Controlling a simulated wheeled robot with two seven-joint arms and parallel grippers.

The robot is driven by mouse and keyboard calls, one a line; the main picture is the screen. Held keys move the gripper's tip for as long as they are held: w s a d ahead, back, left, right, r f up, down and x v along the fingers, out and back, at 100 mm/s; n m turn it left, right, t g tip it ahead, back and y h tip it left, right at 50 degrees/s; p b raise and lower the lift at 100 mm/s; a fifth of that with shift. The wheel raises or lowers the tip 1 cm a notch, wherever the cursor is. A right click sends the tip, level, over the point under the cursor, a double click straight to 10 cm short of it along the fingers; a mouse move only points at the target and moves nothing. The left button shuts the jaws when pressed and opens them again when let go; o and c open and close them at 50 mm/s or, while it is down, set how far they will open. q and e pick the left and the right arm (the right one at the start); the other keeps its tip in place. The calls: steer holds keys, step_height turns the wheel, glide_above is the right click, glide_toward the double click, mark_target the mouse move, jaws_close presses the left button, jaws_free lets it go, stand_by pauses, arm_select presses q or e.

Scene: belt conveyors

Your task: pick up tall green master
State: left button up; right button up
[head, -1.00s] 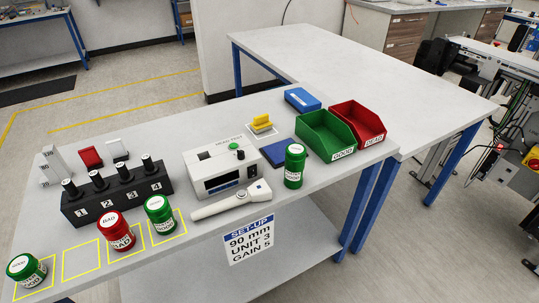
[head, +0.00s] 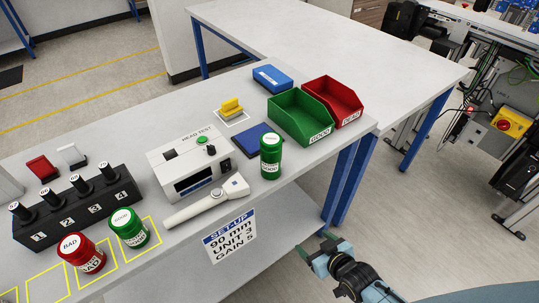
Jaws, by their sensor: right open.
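The tall green master (head: 271,160) is a green cylinder with a white "GOOD" label and a white top. It stands upright on the bench, right of the tester and in front of the green bin. My right gripper (head: 318,254) is low in the head view, out past the bench's front edge, below and right of the tall green master. It is open, empty and well apart from it. My left gripper is not in view.
The green bin (head: 302,128) and red bin (head: 348,98) stand behind the master. A white tester (head: 185,160) and a handheld probe (head: 205,204) lie left of it. A shorter green canister (head: 129,232) and a red canister (head: 80,256) stand further left.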

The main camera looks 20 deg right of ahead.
steer(key=w+a+r+t+y, duration=0.1)
steer(key=w+r+t, duration=0.15)
steer(key=r, duration=0.45)
steer(key=w+a+r+t+y, duration=0.1)
steer(key=w+r, duration=0.2)
steer(key=r, duration=0.4)
steer(key=n+t+y, duration=0.1)
steer(key=t+y, duration=0.1)
steer(key=t, duration=0.1)
glide_toward(267, 138)
steer(key=shift+g, duration=0.25)
steer(key=w, duration=0.1)
steer(key=w+a+f, duration=0.1)
steer(key=w, duration=0.3)
steer(key=shift+a+f, duration=0.2)
steer(key=shift+a, duration=0.2)
steer(key=shift+d+x, duration=0.15)
steer(key=shift+x, duration=1.3)
steer(key=shift+d+x, duration=0.2)
steer(key=shift+x, duration=1.25)
steer(key=shift+w+r, duration=0.1)
steer(key=shift+c, duration=0.4)
steer(key=c, duration=1.2)
steer(key=shift+r, duration=0.15)
steer(key=shift+c, duration=1.1)
